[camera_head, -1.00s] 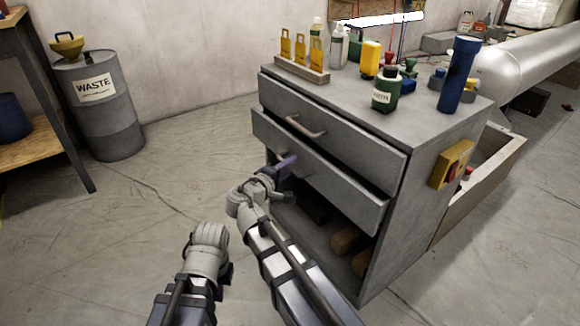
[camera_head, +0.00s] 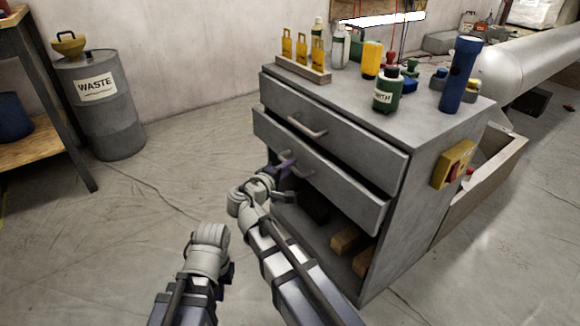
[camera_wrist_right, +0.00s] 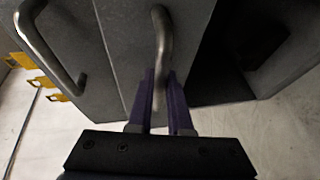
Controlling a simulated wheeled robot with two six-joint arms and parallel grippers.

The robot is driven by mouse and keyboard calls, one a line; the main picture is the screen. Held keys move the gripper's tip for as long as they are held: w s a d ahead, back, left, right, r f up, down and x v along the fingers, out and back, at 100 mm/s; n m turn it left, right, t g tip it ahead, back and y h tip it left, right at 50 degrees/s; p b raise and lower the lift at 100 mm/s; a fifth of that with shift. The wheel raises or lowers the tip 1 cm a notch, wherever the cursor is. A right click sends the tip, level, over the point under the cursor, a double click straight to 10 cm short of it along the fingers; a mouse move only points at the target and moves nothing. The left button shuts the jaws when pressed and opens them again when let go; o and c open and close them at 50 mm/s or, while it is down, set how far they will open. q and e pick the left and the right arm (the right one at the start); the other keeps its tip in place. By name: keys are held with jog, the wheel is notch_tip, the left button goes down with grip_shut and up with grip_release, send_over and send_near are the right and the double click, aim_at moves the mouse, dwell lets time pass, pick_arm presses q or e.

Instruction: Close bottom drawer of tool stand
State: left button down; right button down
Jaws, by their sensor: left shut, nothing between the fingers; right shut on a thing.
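The grey tool stand (camera_head: 432,190) stands right of centre in the head view. Its bottom drawer (camera_head: 345,180) is partly pulled out and sticks out further than the top drawer (camera_head: 335,130). My right gripper (camera_head: 286,164) is at the bottom drawer's curved metal handle (camera_head: 302,170). In the right wrist view its purple fingers (camera_wrist_right: 160,105) are shut around the end of this handle (camera_wrist_right: 162,45). My left gripper (camera_head: 226,272) is low at the left, away from the stand, with its fingers mostly hidden by its arm; it holds nothing.
Bottles, a yellow tool rack (camera_head: 302,65) and a blue flashlight (camera_head: 460,75) stand on top. An open shelf with wooden blocks (camera_head: 348,240) lies below the drawers. A waste drum (camera_head: 110,120) stands at the left; the floor between is free.

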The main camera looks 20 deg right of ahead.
aim_at(301, 161)
dwell(0.5)
jog(key=shift+w+d, duration=0.25)
jog(key=shift+d, duration=0.4)
jog(key=shift+w+d, duration=0.2)
jog(key=shift+d, duration=0.4)
jog(key=shift+w+d, duration=0.25)
jog(key=shift+d, duration=0.4)
jog(key=c, duration=0.8)
grip_release()
jog(key=shift+c, duration=0.2)
